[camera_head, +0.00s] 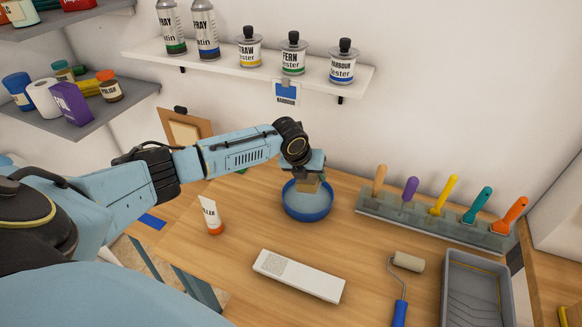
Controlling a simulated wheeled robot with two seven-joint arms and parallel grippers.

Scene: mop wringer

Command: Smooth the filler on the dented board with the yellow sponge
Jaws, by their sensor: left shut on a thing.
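The dented board (315,283) is a long white block lying on the wooden table at the front middle. A grey, speckled patch of filler (280,266) shows near its left end. My left gripper (309,182) points down over a round blue bowl (309,213) with a pale blue inside. It is shut on a small yellowish-tan block, which looks like the yellow sponge (311,187), at the bowl's opening. The gripper hides part of the sponge, and I cannot tell whether it touches the bowl's contents. My right gripper is out of view.
A white filler tube (209,213) with an orange cap stands left of the bowl. A rack (430,224) of several coloured-handled tools stands at the back right. A roller (403,276) and a grey paint tray (474,290) lie right of the board.

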